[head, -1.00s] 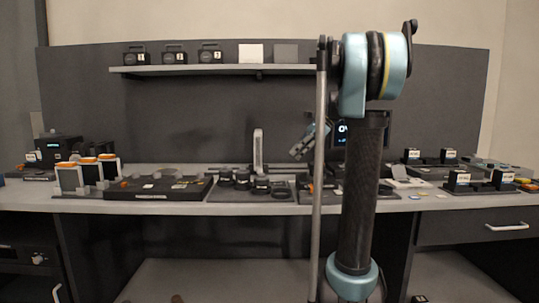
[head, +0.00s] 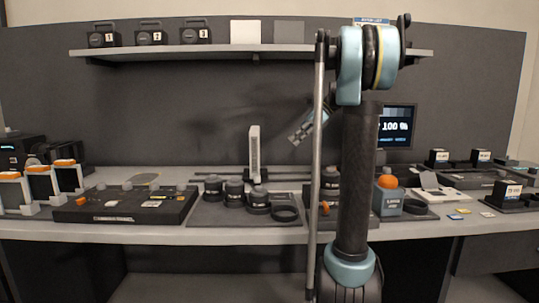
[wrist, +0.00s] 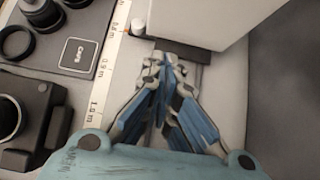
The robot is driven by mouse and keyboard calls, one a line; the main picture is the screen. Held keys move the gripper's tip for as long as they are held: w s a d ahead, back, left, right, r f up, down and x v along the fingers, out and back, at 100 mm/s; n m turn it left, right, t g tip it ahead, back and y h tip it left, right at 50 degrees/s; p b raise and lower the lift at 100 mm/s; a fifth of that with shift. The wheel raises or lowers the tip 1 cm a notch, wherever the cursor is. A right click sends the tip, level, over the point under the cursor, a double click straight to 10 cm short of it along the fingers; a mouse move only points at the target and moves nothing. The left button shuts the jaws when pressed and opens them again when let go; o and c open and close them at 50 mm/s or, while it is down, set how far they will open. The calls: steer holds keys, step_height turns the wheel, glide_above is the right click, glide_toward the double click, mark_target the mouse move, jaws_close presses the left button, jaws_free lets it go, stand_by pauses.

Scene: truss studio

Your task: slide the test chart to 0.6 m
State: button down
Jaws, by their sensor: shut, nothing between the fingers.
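The test chart (wrist: 190,18) is a pale upright panel on a dark foot, at the top of the wrist view. It appears to be the narrow pale upright (head: 254,152) at the back of the bench in the head view. The foot sits on a rail beside a white scale strip (wrist: 105,78) with metre marks, one reading 1.0 m. My gripper (wrist: 163,62) is shut and empty over the rail, its tips close to the foot on the 1.0 m side. I cannot tell whether they touch. The chart's upper part is out of the wrist view.
Lenses (head: 234,190) stand on a mat in front of the rail. A dark tray (head: 125,205) lies left of them. A monitor (head: 397,127) stands at the back right. A shelf (head: 250,52) runs above the bench. A black device (wrist: 25,120) lies beside the scale in the wrist view.

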mark_target(255, 153)
steer(key=a+r+x, duration=0.2)
steer(key=x, duration=1.1)
steer(key=shift+w, duration=0.3)
steer(key=shift+r, duration=0.1)
